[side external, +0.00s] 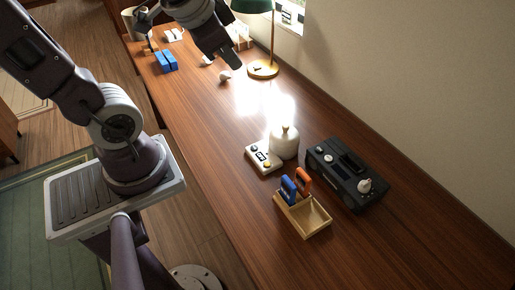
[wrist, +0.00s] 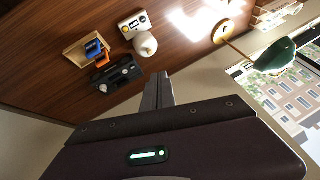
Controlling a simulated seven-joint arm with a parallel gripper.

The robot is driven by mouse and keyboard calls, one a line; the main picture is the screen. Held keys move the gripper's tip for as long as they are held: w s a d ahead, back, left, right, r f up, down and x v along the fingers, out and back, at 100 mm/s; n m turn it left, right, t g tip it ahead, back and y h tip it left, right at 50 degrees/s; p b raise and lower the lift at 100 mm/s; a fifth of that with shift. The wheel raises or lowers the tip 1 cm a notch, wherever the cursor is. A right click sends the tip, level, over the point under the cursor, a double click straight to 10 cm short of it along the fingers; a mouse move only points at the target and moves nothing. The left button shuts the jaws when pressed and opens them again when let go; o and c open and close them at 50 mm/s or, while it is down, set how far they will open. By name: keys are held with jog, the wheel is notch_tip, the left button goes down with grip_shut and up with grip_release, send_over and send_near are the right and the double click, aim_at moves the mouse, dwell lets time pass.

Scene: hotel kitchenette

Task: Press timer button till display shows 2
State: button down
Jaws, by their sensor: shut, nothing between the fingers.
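The timer (side external: 263,157) is a small white box with a dark display, a yellow button and a dark knob, lying on the wooden counter. The display's figure is too small to read. The timer also shows near the top of the wrist view (wrist: 134,24). My gripper (side external: 237,66) is high over the far part of the counter, near the lamp and well apart from the timer. In the wrist view its fingers (wrist: 158,88) are shut with nothing between them.
A white stoppered jar (side external: 286,146) stands right beside the timer. A black device with knobs (side external: 345,173) and a wooden tray (side external: 318,219) with blue and orange items are close by. A green lamp (side external: 262,68) and blue blocks (side external: 165,61) stand farther back. The counter's near end is clear.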

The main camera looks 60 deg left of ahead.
jog(key=w+a+f+m, duration=0.3)
jog(key=w+a+f, duration=0.1)
jog(key=w+a, duration=0.2)
jog(key=m+t+h, duration=0.2)
jog(key=m+h, duration=0.4)
jog(key=m, duration=0.3)
send_over(251, 147)
notch_tip(251, 147, down, 19)
jog(key=shift+s, duration=0.1)
jog(key=shift+f, duration=0.1)
jog(key=shift+f, duration=4.35)
jog(key=shift+f, duration=0.4)
